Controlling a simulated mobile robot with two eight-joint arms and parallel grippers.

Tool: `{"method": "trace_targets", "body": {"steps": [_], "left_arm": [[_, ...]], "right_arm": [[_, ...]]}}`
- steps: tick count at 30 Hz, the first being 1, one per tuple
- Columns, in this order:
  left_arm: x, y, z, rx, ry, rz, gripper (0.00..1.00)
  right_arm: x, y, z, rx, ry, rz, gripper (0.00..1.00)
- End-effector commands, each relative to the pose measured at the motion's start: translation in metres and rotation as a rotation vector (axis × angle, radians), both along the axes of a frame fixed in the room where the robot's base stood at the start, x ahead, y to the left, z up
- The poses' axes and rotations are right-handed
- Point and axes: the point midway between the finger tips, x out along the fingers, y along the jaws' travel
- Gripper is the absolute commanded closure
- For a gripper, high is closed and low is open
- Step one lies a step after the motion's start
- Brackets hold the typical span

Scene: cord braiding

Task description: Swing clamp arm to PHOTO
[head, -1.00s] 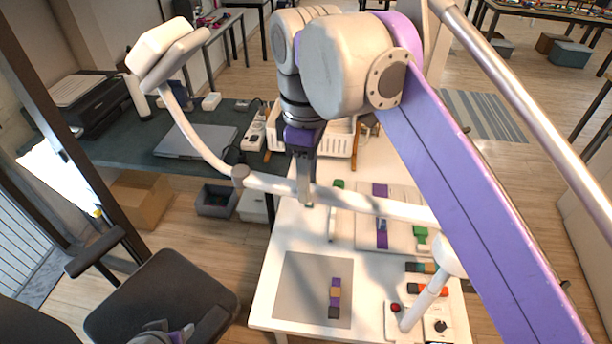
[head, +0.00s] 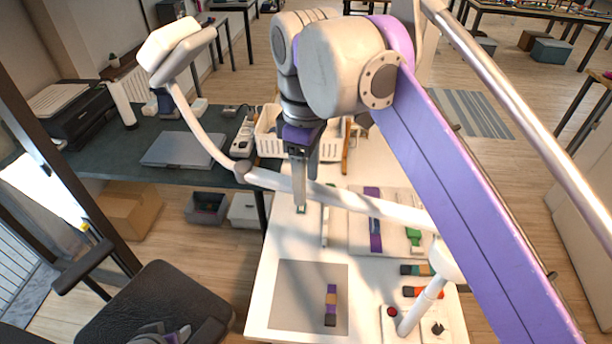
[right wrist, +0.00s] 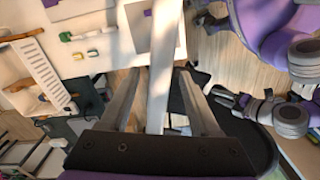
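The white clamp arm (head: 345,198) runs from its upright post (head: 421,306) on the right of the table to a grey joint (head: 243,171), then rises to a flat white head (head: 171,50) at upper left. My right gripper (head: 301,203) points down at the bar in the middle of the head view. In the right wrist view the white bar (right wrist: 163,70) passes between the two fingers of my right gripper (right wrist: 161,82), with gaps beside it. My left gripper (head: 172,335) shows only partly at the bottom edge. I see no readable PHOTO mark.
The white table carries a grey mat (head: 290,296) with a purple, tan and dark block strip (head: 331,306), a board with purple and green pieces, and a red button (head: 392,311). A white basket (head: 268,130) stands behind. A black chair (head: 160,300) is at lower left.

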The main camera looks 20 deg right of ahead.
Motion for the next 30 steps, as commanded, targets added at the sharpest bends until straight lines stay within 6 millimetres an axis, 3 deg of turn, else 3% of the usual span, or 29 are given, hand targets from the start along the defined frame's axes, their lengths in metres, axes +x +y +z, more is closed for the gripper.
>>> {"method": "trace_targets", "body": {"steps": [11,24,30], "left_arm": [[0.001,0.0,0.001,0.0,-0.001,0.0,0.5],[0.008,0.0,0.012,0.0,-0.015,0.0,0.5],[0.008,0.0,0.011,0.0,-0.015,0.0,0.5]], "right_arm": [[0.0,0.0,0.006,-0.001,-0.001,0.001,0.35],[0.0,0.0,0.085,0.0,-0.001,0.001,0.35],[0.0,0.0,0.103,0.0,0.0,0.0,0.35]]}}
